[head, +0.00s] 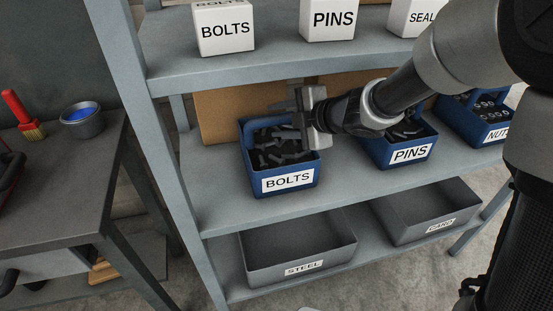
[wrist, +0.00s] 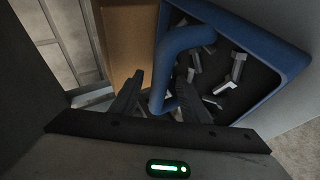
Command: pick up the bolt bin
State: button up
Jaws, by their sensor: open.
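The bolt bin (head: 289,182) is a blue open bin with a white BOLTS label, standing on the middle shelf and filled with dark bolts. My gripper (head: 278,106) is above its rear part, reaching in from the right. In the wrist view the bin (wrist: 262,42) fills the upper right, with a thick blue handle (wrist: 172,55) curving along its near side. The two dark fingers of my gripper (wrist: 157,98) are apart, one on each side of the lower part of this handle. I cannot tell whether they touch it. The gripper hides part of the bin's back in the head view.
A blue PINS bin (head: 409,155) and a blue NUTS bin (head: 494,137) stand to the right. Grey STEEL (head: 304,268) and CARD (head: 440,225) trays lie below. White boxes (head: 225,30) stand on the shelf above. A brown board (head: 215,115) stands behind the bolt bin.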

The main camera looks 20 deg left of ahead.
jog(key=shift+w+a+f, duration=0.25)
jog(key=shift+w+a, duration=0.05)
jog(key=shift+a, duration=0.1)
grip_shut()
dwell(1.1)
jog(key=shift+r, duration=0.25)
